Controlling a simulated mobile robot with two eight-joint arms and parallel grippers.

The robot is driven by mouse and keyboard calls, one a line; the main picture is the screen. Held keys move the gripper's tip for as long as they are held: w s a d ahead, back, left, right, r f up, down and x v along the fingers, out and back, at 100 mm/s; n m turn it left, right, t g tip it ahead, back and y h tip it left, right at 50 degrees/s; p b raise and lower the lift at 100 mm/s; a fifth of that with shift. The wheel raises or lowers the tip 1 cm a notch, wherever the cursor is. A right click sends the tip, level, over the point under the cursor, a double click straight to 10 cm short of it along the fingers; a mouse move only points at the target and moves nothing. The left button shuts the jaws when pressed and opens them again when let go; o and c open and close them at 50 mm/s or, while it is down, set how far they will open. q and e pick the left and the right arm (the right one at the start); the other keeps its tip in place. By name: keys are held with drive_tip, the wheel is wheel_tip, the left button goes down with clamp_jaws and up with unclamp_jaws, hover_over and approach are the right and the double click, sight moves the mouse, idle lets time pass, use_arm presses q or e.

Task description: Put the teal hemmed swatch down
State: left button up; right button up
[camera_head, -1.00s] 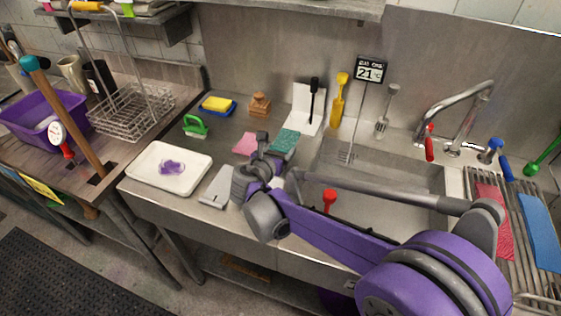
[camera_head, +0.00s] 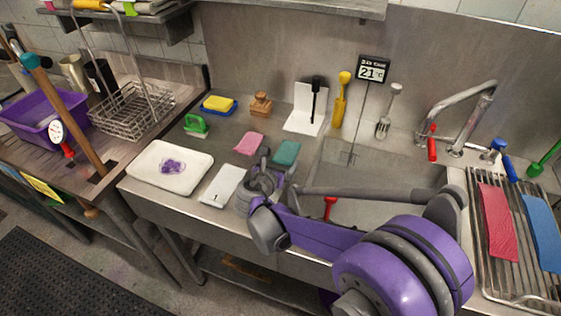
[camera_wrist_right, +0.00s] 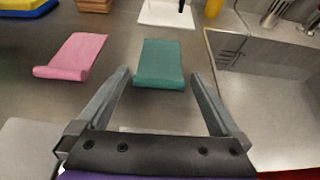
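The teal hemmed swatch (camera_head: 287,152) lies on the steel counter just left of the sink, its near edge rolled. In the right wrist view the teal swatch (camera_wrist_right: 160,64) lies just beyond and between my fingertips, with gaps at both sides. My right gripper (camera_wrist_right: 160,78) is open and empty there. In the head view my right gripper (camera_head: 265,162) is partly hidden by its own wrist, close to the swatch's near left side. My left gripper is not in view.
A pink swatch (camera_head: 249,143) lies left of the teal one. A white board (camera_head: 222,186) and a white tray (camera_head: 143,175) with purple pieces are further left. The sink basin (camera_head: 385,175) is right; a white stand (camera_head: 303,120) is behind.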

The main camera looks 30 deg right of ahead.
drive_tip(key=shift+a+r, duration=0.15)
drive_tip(key=shift+r, duration=0.05)
drive_tip(key=v, duration=1.1)
drive_tip(key=shift+s+a+r+p, duration=0.2)
drive_tip(key=shift+s+a+p, duration=0.05)
drive_tip(key=shift+p, duration=0.05)
